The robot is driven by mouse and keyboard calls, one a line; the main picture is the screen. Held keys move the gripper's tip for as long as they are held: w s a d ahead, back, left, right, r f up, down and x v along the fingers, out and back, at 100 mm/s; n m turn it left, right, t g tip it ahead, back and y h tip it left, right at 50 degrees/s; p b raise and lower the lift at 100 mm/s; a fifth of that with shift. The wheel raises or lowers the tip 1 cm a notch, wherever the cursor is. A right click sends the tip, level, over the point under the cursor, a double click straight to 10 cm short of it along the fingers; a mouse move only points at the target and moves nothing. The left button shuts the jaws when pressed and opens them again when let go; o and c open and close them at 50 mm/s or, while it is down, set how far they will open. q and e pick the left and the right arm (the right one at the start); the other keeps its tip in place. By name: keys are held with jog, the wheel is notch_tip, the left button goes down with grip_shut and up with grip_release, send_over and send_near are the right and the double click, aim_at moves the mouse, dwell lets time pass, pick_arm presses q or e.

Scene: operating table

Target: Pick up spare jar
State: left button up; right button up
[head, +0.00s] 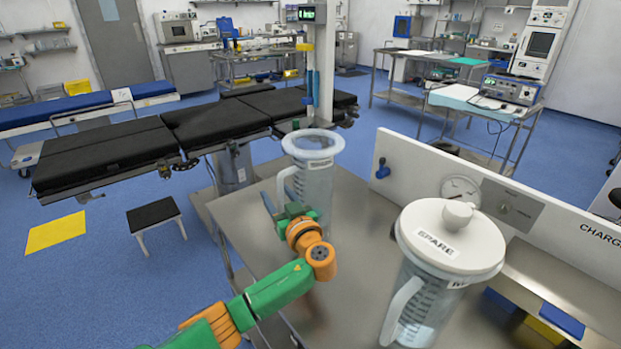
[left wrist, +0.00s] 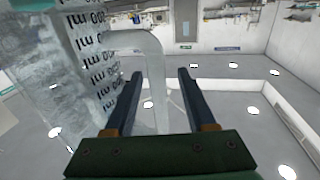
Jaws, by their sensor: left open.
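The spare jar (head: 425,290) stands at the right front of the steel table. It is clear, with measuring marks, a side handle and a white lid (head: 452,235) labelled SPARE. A second clear jar (head: 316,185) with a pale ring-shaped top (head: 313,144) stands farther back. My left gripper (head: 281,206) is beside this second jar, on its handle side, and is open. In the left wrist view, a marked jar wall (left wrist: 60,70) fills the left, and its handle (left wrist: 153,85) appears between the open fingers (left wrist: 160,75). Contact cannot be told. My right gripper is not in view.
The steel table (head: 350,260) has bare room between the jars. A white panel (head: 415,165) with a gauge (head: 461,190) and blue valve runs along its right side. A black operating table (head: 110,150) stands behind at left.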

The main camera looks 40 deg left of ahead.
pick_arm(q)
jog(key=shift+x, duration=0.75)
jog(key=shift+d+f, duration=0.1)
grip_shut()
dwell(0.7)
